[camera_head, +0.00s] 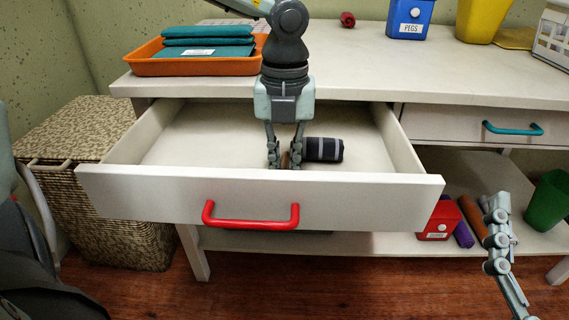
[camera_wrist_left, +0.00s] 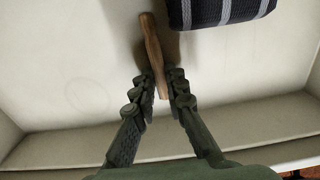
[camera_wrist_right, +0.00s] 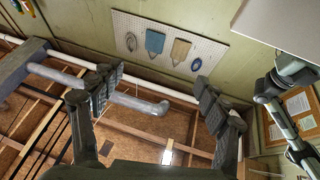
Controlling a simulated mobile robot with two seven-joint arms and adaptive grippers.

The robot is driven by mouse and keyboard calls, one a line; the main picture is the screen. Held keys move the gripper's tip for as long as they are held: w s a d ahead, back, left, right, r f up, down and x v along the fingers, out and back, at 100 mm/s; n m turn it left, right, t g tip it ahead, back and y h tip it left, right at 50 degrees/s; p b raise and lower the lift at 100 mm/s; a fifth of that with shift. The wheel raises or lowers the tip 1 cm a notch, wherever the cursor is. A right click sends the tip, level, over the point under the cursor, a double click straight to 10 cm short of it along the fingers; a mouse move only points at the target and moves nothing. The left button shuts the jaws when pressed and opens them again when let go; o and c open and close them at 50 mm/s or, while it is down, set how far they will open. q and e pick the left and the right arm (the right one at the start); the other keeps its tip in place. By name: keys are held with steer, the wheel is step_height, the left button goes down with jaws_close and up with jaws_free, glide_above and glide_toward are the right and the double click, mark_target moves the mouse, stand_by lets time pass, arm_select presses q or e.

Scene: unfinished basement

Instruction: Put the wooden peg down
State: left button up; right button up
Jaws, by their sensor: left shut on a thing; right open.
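The wooden peg (camera_wrist_left: 153,55) is a thin brown stick. My left gripper (camera_head: 285,158) reaches down into the open drawer (camera_head: 262,196) and is shut on the peg near one end, as the left wrist view (camera_wrist_left: 161,85) shows. In the head view the peg is mostly hidden between the fingers. The peg looks low over the drawer floor; I cannot tell whether it touches. A dark rolled cloth with pale stripes (camera_head: 324,149) lies in the drawer just right of the fingers. My right gripper (camera_head: 497,215) is open and empty at the lower right, outside the drawer.
The drawer's left part is bare. On the tabletop stand an orange tray (camera_head: 190,67) with teal cloths, a blue PEGS box (camera_head: 409,18) and a yellow container (camera_head: 484,18). A red box (camera_head: 440,219) and a green cup (camera_head: 550,200) stand on the lower shelf. A woven hamper (camera_head: 95,180) is at left.

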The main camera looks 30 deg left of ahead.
arm_select(q)
steer(key=shift+f, duration=0.1)
steer(key=o, duration=0.4)
steer(key=shift+c, duration=0.2)
steer(key=o, duration=0.4)
arm_select(e)
steer(key=shift+s+d+r+t, duration=0.1)
steer(key=shift+d+r+t, duration=0.1)
steer(key=shift+r+t, duration=0.15)
